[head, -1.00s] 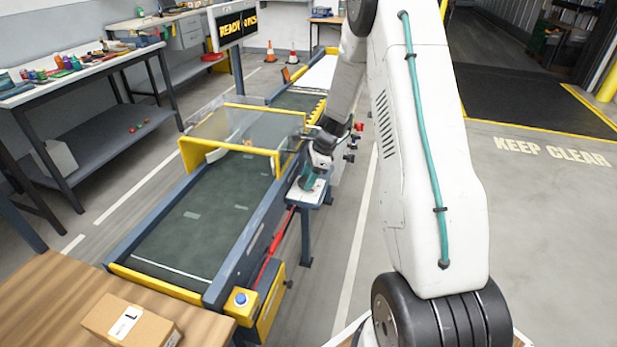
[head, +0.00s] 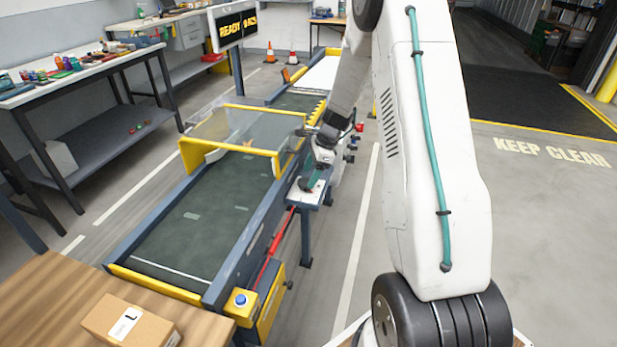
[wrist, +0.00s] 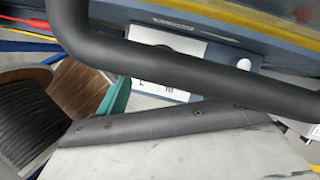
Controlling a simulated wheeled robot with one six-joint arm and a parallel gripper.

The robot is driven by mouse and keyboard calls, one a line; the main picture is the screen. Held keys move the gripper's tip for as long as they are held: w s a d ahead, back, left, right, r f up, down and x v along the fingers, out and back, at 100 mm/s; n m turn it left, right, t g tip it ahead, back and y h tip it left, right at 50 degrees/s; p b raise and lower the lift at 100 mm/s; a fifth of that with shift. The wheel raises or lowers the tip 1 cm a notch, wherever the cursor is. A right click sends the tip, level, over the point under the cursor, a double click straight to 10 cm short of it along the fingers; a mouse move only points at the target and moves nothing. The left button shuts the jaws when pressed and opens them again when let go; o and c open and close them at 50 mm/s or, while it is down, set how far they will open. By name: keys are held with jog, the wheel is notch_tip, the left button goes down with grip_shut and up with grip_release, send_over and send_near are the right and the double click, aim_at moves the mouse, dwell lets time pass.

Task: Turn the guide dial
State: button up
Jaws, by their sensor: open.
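The guide dial's pale plate (head: 312,195) stands on a post beside the right rail of the conveyor. My gripper (head: 308,185) is over the plate, pointing down, with a teal finger showing; it hides the dial there. In the wrist view a white marked plate (wrist: 160,70) on a blue-grey mount shows behind my dark wrist bar, which covers part of it. A teal finger (wrist: 116,98) shows left of that plate. The gripper is open. I cannot tell whether the fingers touch the dial.
The conveyor belt (head: 200,225) runs alongside, with a clear guard (head: 240,127) over it. A blue button (head: 240,299) is at its near end, by a cardboard box (head: 130,322) on a wooden table. The floor to the right is free.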

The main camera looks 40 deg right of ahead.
jog(key=v, duration=0.5)
jog(key=shift+d+r, duration=0.1)
jog(key=shift+r, duration=0.15)
jog(key=shift+s, duration=0.15)
